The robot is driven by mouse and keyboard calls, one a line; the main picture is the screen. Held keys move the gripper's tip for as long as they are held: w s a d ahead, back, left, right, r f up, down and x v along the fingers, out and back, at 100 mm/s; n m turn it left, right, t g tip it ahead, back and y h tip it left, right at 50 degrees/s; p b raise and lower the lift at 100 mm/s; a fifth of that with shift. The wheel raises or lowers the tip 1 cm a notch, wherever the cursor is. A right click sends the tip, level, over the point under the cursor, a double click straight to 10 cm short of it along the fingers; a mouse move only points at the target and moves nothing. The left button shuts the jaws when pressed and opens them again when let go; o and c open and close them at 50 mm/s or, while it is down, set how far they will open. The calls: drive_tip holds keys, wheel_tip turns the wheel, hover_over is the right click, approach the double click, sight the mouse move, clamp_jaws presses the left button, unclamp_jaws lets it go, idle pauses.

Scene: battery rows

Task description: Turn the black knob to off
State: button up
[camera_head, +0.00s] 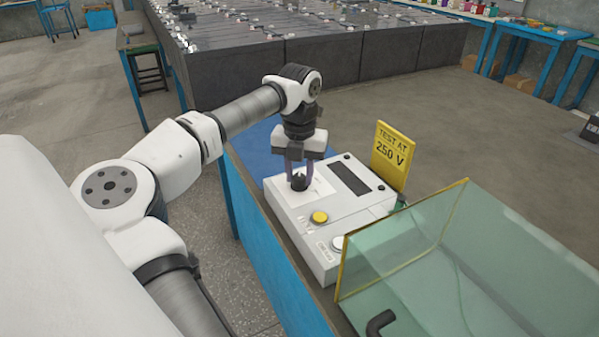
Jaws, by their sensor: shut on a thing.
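A white tester box (322,243) stands on the blue-sided bench, with a dark display strip (350,178), a yellow button (320,217) and a white button (338,243) on its top. My gripper (300,178) points down at the far left part of the box's top. It is shut on the black knob (299,184), of which only a small dark part shows between the fingers. The knob's pointer and any marks around it are too small or hidden to read.
A yellow sign (393,155) reading "TEST AT 250 V" stands behind the box's right side. A glass tank (400,243) with yellow edges is close at the right front, with a black bent pipe (380,322). A blue mat (262,150) lies behind the box.

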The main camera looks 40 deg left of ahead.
sight(299, 176)
idle(0.4)
drive_tip(key=o, duration=1)
drive_tip(key=shift+c, duration=0.2)
drive_tip(key=shift+r, duration=0.1)
wheel_tip(299, 176, up, 14)
drive_tip(key=p, duration=0.9)
drive_tip(key=shift+f+p, duration=0.2)
drive_tip(key=shift+p, duration=0.2)
